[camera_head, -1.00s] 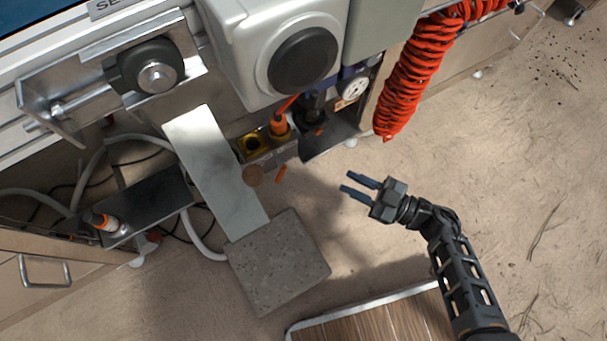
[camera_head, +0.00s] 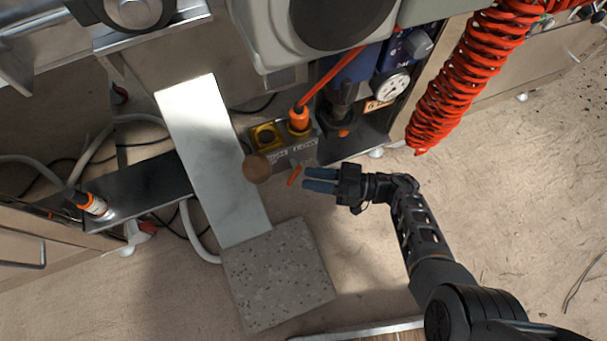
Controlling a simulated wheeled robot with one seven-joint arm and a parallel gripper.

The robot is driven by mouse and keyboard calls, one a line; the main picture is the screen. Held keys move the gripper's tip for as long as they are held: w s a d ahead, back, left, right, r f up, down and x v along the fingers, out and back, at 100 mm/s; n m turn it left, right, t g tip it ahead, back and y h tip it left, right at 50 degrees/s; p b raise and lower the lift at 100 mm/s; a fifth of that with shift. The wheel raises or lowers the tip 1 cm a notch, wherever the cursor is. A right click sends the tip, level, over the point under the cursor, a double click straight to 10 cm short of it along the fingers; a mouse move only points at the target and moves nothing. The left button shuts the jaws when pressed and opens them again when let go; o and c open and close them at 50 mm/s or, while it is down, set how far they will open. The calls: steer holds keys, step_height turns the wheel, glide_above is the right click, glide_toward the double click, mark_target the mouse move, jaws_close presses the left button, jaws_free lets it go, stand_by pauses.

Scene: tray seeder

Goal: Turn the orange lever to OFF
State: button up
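The small orange lever (camera_head: 294,177) sits just below the front of a grey metal block (camera_head: 294,153) with partly readable lettering that seems to include "LOW". It looks like a short, slanted bar. No ON or OFF mark can be made out. My gripper (camera_head: 304,178) comes in from the right with its two blue fingers pointing left. The fingers are slightly apart, with nothing seen between them. Their tips are close to the lever's right side; whether they touch it cannot be told.
A brown round knob (camera_head: 257,168) is left of the lever. The block carries a yellow socket (camera_head: 266,136) and an orange plug (camera_head: 298,119). A pale metal plate (camera_head: 212,160) and stone slab (camera_head: 278,276) stand left. A gauge (camera_head: 397,87) and red coiled hose (camera_head: 458,87) are upper right.

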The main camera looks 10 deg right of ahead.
steer(key=shift+x, duration=1.45)
jaws_close()
